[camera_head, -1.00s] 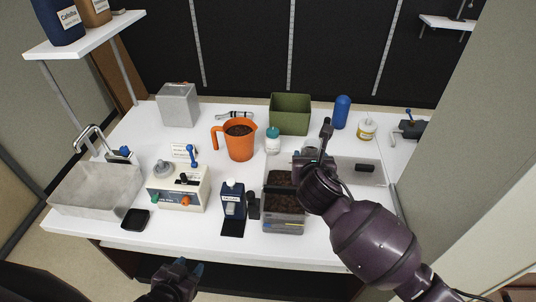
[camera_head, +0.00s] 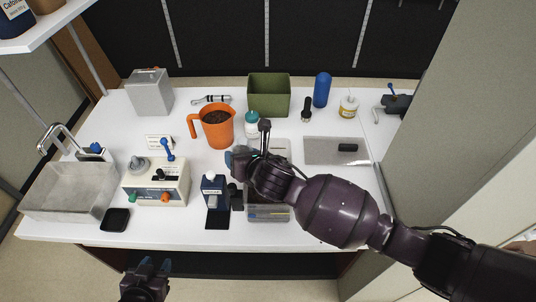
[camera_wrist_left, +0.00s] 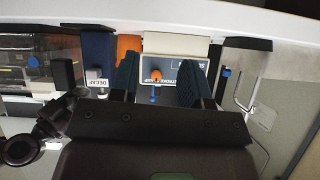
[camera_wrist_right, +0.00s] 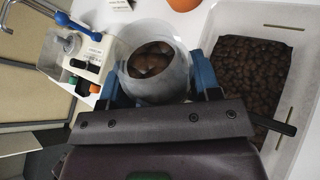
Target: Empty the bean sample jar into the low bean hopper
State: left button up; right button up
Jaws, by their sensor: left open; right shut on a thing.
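My right gripper (camera_wrist_right: 155,90) is shut on the bean sample jar (camera_wrist_right: 172,92), a clear round jar with dark beans inside, seen from above. In the head view my right gripper (camera_head: 240,160) is above the counter at the back left of the low bean hopper (camera_head: 268,214). My arm hides much of the hopper there, and the jar is hard to make out. In the right wrist view the hopper (camera_wrist_right: 306,60), a clear bin with a bed of dark beans, lies right of the jar. My left gripper (camera_head: 148,268) is open and empty at the counter's front edge.
An orange jug of beans (camera_head: 216,128) and a green bin (camera_head: 268,95) stand behind. A blue DECAF dispenser (camera_head: 214,190) stands left of the hopper, beside a white control box (camera_head: 155,182). A metal sink (camera_head: 68,195) is at far left. A grey tray (camera_head: 330,151) lies right.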

jog(key=shift+w+d+f+y+b, duration=0.15)
jog(key=shift+d+f+y+b, duration=0.05)
jog(key=shift+f+y+b, duration=0.15)
jog(key=shift+w+d+r+m+g, duration=0.3)
jog(key=shift+r+m+g, duration=0.15)
jog(key=shift+m, duration=0.25)
jog(key=shift+w+d+r+m+g+y+b, duration=0.2)
jog(key=shift+w+d+m+g+y+b, duration=0.05)
jog(key=shift+m+y+b, duration=0.15)
jog(key=shift+w+d, duration=0.1)
jog(key=shift+d, duration=0.05)
jog(key=shift+f+m+y+b, duration=0.2)
jog(key=shift+m+y+b, duration=0.2)
jog(key=shift+b, duration=0.25)
pick_arm(q)
jog(key=shift+w+f, duration=0.65)
jog(key=shift+f, duration=0.05)
pick_arm(e)
jog(key=shift+r, duration=0.15)
pick_arm(q)
jog(key=shift+f+b, duration=0.3)
jog(key=shift+f, duration=0.05)
pick_arm(e)
jog(key=shift+f+m+g, duration=0.2)
jog(key=shift+m+g, duration=0.1)
jog(key=shift+g, duration=0.1)
